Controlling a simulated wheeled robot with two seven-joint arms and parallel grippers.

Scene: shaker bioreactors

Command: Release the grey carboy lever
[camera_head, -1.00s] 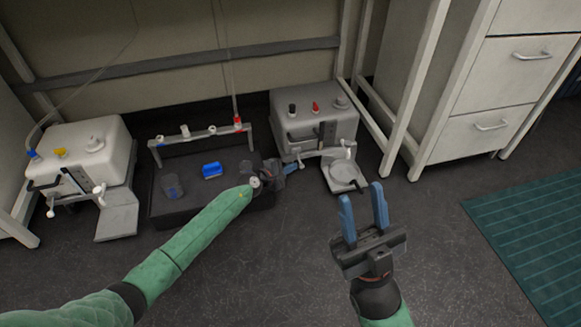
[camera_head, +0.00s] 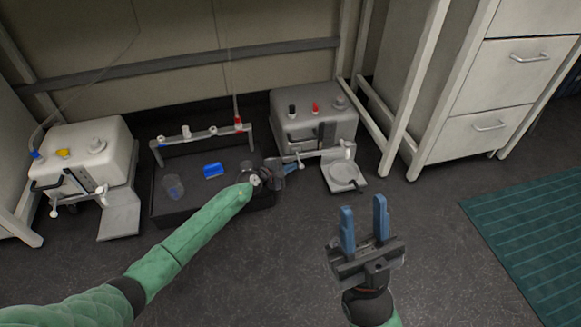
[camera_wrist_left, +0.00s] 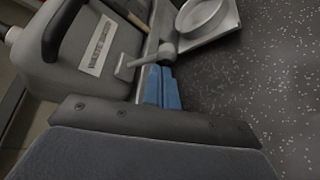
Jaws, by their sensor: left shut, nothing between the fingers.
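The grey carboy (camera_head: 335,112) stands on the floor against the back wall, with black and red caps on top. Its small lever (camera_head: 299,160) is at the lower front; in the left wrist view the lever (camera_wrist_left: 136,62) is a pale bar joined to a rounded knob. My left gripper (camera_head: 296,166) is at the carboy's lower front, beside the lever. In the left wrist view its blue fingers (camera_wrist_left: 160,72) are together and empty, close by the lever; contact cannot be told. My right gripper (camera_head: 364,212) is open and empty over the floor.
A round dish (camera_head: 343,173) sits on a platform before the grey carboy. A black tray (camera_head: 165,213) with a blue item (camera_head: 213,170) lies left of it. A white carboy (camera_head: 85,150) stands far left. White drawers (camera_head: 490,80) are right.

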